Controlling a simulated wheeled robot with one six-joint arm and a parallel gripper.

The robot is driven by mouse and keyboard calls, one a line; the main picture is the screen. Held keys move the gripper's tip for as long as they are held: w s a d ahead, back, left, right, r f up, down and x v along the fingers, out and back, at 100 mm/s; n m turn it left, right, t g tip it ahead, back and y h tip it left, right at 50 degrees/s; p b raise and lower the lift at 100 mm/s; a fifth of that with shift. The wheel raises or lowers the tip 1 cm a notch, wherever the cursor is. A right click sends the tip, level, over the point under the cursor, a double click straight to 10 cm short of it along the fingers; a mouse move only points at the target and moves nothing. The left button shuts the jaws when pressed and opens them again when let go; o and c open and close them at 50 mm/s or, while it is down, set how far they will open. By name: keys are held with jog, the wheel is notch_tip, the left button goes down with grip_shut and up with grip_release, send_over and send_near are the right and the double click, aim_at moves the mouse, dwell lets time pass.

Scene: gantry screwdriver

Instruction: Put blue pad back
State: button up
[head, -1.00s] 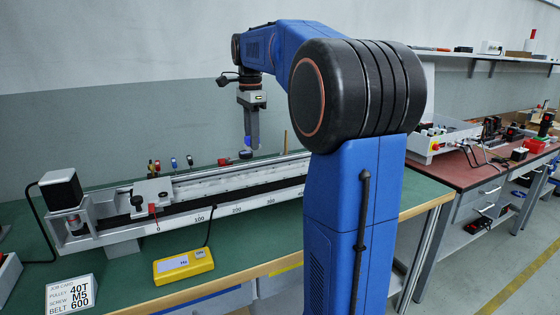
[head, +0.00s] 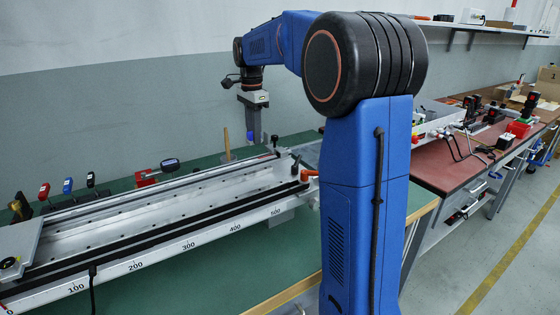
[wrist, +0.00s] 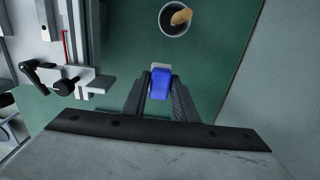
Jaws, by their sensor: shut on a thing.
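In the wrist view my gripper (wrist: 160,92) is shut on the blue pad (wrist: 165,79), which sits between the fingertips with a pale grey piece at its far end. The green bench top lies below, and the pad appears to be held above it. In the head view my gripper (head: 255,140) points down over the far side of the bench, behind the rail's right end. The pad is too small to make out clearly there. I cannot tell which spot is the pad's own place.
A long gantry rail (head: 170,258) with a number scale crosses the bench. A grey cup (wrist: 175,18) with a wooden-handled tool stands ahead of the gripper. Several small coloured-top tools (head: 68,186) and a red-based gauge (head: 160,171) stand behind the rail. Green bench is free beside the cup.

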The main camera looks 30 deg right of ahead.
jog(key=shift+w+d+f, duration=0.35)
jog(key=shift+d+f, duration=0.2)
jog(key=shift+d, duration=0.1)
notch_tip(320, 180, down, 5)
jog(key=shift+d, duration=0.15)
jog(key=shift+f, duration=2.15)
jog(key=shift+f, duration=0.1)
jog(key=o, duration=1)
jog(key=shift+o, duration=0.2)
notch_tip(320, 180, up, 12)
jog(key=shift+r, duration=0.15)
